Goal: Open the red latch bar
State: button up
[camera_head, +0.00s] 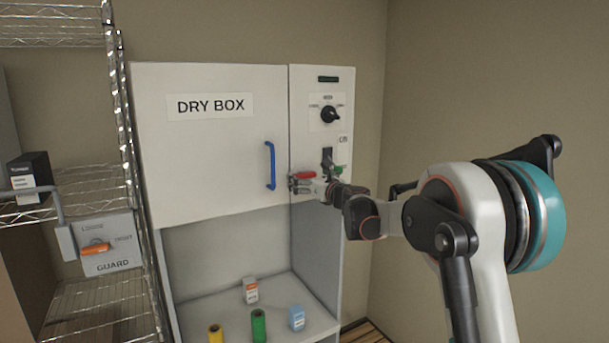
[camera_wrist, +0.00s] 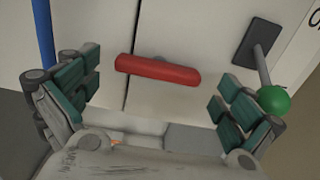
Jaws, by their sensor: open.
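The red latch bar (camera_head: 303,175) is on the front of the dry box, beside the seam between the wide door and the narrow right panel. In the wrist view the red latch bar (camera_wrist: 158,70) lies nearly level, tilted slightly down to the right, and crosses the seam. My gripper (camera_head: 306,184) is close to the bar in the head view. In the wrist view my gripper (camera_wrist: 155,100) is open, with its green-padded fingers spread on either side of the bar and no visible contact. The gripper partly hides the bar in the head view.
A green-knobbed lever (camera_wrist: 274,99) is right beside the right finger. The blue door handle (camera_head: 270,166) is to the left. A black rotary knob (camera_head: 330,114) is above. A wire shelf (camera_head: 85,180) with the guard box (camera_head: 112,257) stands left. Spools and small boxes stand below.

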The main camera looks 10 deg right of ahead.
jog(key=shift+x, duration=1.15)
jog(key=c, duration=0.9)
